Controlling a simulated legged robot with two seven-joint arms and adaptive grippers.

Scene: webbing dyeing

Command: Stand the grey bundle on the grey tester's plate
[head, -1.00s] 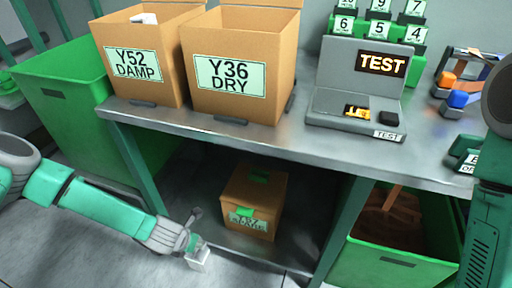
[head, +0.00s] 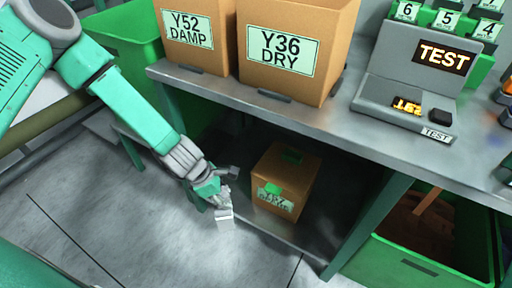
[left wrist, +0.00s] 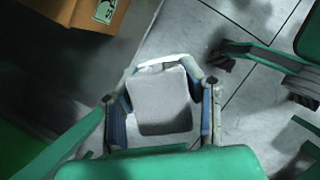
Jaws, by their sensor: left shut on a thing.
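The grey bundle (head: 224,214) is a small pale block low over the floor, in front of the table's lower shelf. My left gripper (head: 219,197) is shut on it. In the left wrist view the bundle (left wrist: 162,100) sits between the two fingers of my left gripper (left wrist: 163,112), with its light upper edge showing. The grey tester (head: 385,92) stands on the table top to the right, well above and apart from the bundle. A small dark pad (head: 441,117) lies on its front ledge, clear of objects; I cannot tell if this is the plate.
The steel table (head: 330,130) has its front edge between the bundle and the tester. Cardboard boxes marked Y52 DAMP (head: 190,35) and Y36 DRY (head: 290,50) stand on it. Another box (head: 285,180) sits on the lower shelf. A green bin (head: 420,262) is at lower right.

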